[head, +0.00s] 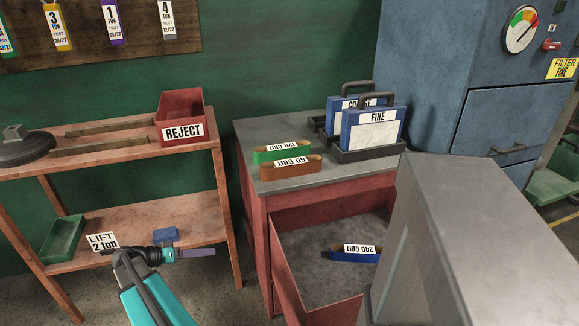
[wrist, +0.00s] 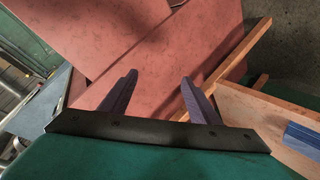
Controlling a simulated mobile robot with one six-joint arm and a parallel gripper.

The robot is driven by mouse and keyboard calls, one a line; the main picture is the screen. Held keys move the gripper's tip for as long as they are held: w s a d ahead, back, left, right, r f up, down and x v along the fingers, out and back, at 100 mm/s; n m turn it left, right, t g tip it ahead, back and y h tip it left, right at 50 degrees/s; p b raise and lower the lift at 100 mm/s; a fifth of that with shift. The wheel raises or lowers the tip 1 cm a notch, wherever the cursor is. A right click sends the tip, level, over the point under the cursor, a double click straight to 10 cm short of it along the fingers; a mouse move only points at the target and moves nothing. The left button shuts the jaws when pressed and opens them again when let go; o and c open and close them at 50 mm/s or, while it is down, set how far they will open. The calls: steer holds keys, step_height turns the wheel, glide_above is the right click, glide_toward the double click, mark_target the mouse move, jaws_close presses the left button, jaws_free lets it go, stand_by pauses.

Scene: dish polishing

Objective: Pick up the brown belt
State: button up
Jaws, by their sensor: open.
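The brown belt (head: 290,170) stands on the grey top of the red cabinet in the head view. It is a flat loop with a white "60 GRIT" label, just in front of the green belt (head: 282,152). My gripper (head: 212,252) is at the lower left, in front of the rusty shelf and well below and left of the brown belt. In the wrist view my gripper (wrist: 158,84) has its two fingers apart, with nothing between them. The brown belt does not show in the wrist view.
The red cabinet (head: 256,232) has an open drawer holding a blue "240 GRIT" belt (head: 350,256). Blue "FINE" (head: 373,133) and partly hidden "COARSE" cases stand behind right. The rusty shelf (head: 180,144) carries a red REJECT bin (head: 182,110). A grey block-like shape fills the lower right.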

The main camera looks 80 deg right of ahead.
steer(key=s+d+r+m+g+p, duration=0.1)
steer(key=s+d+r+m+g, duration=0.15)
steer(key=s+d+r, duration=0.35)
steer(key=s+d+r+m+g+p, duration=0.1)
steer(key=d+r+m, duration=0.25)
steer(key=r, duration=0.45)
steer(key=m+g+y+p, duration=0.1)
steer(key=m+g, duration=0.2)
steer(key=m, duration=0.3)
glide_toward(286, 162)
steer(key=v, duration=0.4)
steer(key=shift+f, duration=0.1)
steer(key=shift+p+x, duration=0.4)
steer(key=shift+x, duration=4)
steer(key=shift+s, duration=0.1)
steer(key=shift+p+x, duration=0.45)
steer(key=shift+x, duration=2)
